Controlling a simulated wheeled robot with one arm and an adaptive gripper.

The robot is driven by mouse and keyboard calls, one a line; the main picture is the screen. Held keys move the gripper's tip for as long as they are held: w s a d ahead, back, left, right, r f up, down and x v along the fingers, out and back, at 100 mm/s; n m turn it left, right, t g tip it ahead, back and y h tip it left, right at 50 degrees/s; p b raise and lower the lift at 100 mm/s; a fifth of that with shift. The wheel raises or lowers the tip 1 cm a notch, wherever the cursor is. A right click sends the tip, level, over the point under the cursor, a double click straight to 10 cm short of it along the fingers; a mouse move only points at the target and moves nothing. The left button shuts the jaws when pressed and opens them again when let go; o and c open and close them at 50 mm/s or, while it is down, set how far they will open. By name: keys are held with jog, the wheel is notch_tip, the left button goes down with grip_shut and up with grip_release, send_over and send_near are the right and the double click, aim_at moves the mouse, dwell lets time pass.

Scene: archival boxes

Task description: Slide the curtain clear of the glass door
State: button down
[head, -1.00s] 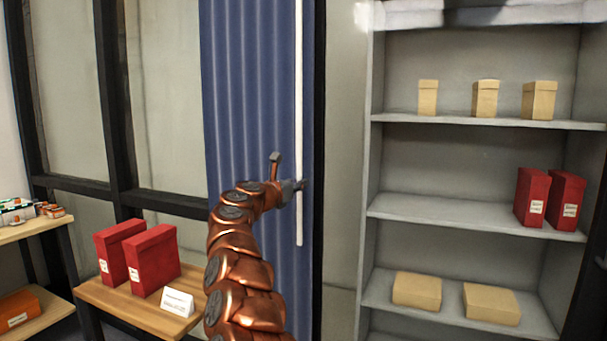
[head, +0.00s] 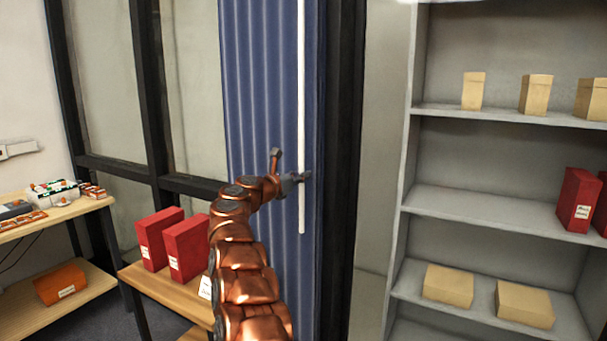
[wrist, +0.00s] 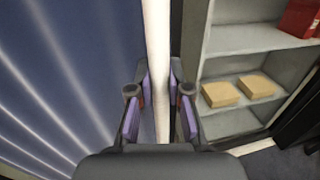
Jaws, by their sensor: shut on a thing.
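The blue pleated curtain (head: 265,90) hangs in front of the dark-framed glass, bunched toward the right end near a thick dark post (head: 345,150). A white vertical rod (head: 301,110) runs down the curtain's right part. My gripper (head: 303,178) is at the rod's lower part and is shut on it. In the wrist view the white rod (wrist: 157,60) passes between the fingers of my gripper (wrist: 160,100), with the curtain (wrist: 70,70) on the left. Glass panes (head: 190,80) show uncovered to the left of the curtain.
A grey shelf unit (head: 411,170) with tan boxes (head: 537,95) and red boxes (head: 578,200) stands at the right. A wooden table (head: 170,292) with red boxes (head: 187,247) stands at the lower left, close to my arm. Another shelf (head: 50,225) is at the far left.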

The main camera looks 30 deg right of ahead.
jog(key=shift+w+a+r, duration=0.15)
jog(key=shift+a+r, duration=0.05)
jog(key=shift+r, duration=0.1)
jog(key=c, duration=1.1)
grip_release()
jog(key=shift+w+f, duration=0.1)
jog(key=shift+f, duration=0.05)
jog(key=shift+c, duration=0.2)
jog(key=shift+o, duration=0.2)
jog(key=shift+f, duration=0.1)
jog(key=v, duration=1.2)
